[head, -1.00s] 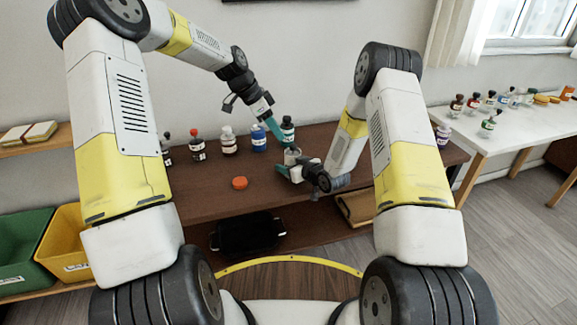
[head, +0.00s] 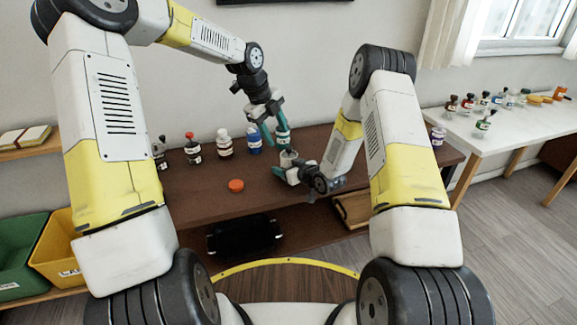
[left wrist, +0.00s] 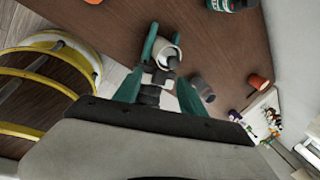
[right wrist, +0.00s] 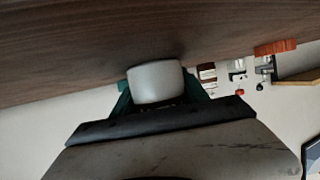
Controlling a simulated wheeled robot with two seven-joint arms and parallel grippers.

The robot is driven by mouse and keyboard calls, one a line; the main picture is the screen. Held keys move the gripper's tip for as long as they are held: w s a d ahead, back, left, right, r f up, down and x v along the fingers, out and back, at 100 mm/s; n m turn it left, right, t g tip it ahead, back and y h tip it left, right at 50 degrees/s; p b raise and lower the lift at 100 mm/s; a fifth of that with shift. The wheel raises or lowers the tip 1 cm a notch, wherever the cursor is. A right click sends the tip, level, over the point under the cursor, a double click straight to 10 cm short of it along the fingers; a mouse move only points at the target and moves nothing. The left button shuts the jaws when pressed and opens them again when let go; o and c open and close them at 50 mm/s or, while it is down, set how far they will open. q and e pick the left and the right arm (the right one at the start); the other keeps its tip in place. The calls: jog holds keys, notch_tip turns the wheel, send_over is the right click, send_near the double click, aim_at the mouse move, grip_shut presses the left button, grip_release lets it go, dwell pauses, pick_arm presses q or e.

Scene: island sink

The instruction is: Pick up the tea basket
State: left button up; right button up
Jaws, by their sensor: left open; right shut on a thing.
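My right gripper (head: 284,165) is shut on a small pale grey-white cup-like container (head: 289,157) just above the brown table. The container also shows between the teal fingers in the right wrist view (right wrist: 156,82) and in the left wrist view (left wrist: 165,54). My left gripper (head: 276,139) is open, pointing down just above and behind the container. A bottle (head: 283,146) with a white label shows at its fingers, partly hidden. A small dark grey cylinder (left wrist: 205,89) shows beside the left fingers in the left wrist view. I cannot tell which thing is the tea basket.
Bottles with dark, red and white caps, such as the white-capped one (head: 225,143), stand along the table's back. A white side table (head: 505,135) with small bottles stands at right. The table's front left is clear.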

aim_at(288, 148)
pick_arm(q)
jog(key=w+d+f+m, duration=0.1)
jog(key=f+m, duration=0.1)
jog(key=m, duration=0.2)
jog(key=w+d+f+m+t+y, duration=0.1)
jog(key=f+m, duration=0.2)
jog(key=m, duration=0.2)
jog(key=w+d+f+m+t, duration=0.1)
jog(key=f+m, duration=0.1)
jog(key=m, duration=0.2)
jog(key=shift+w+d+f+y, duration=0.3)
jog(key=shift+w+d+y, duration=0.05)
jog(key=shift+y, duration=0.05)
grip_shut()
dwell(1.2)
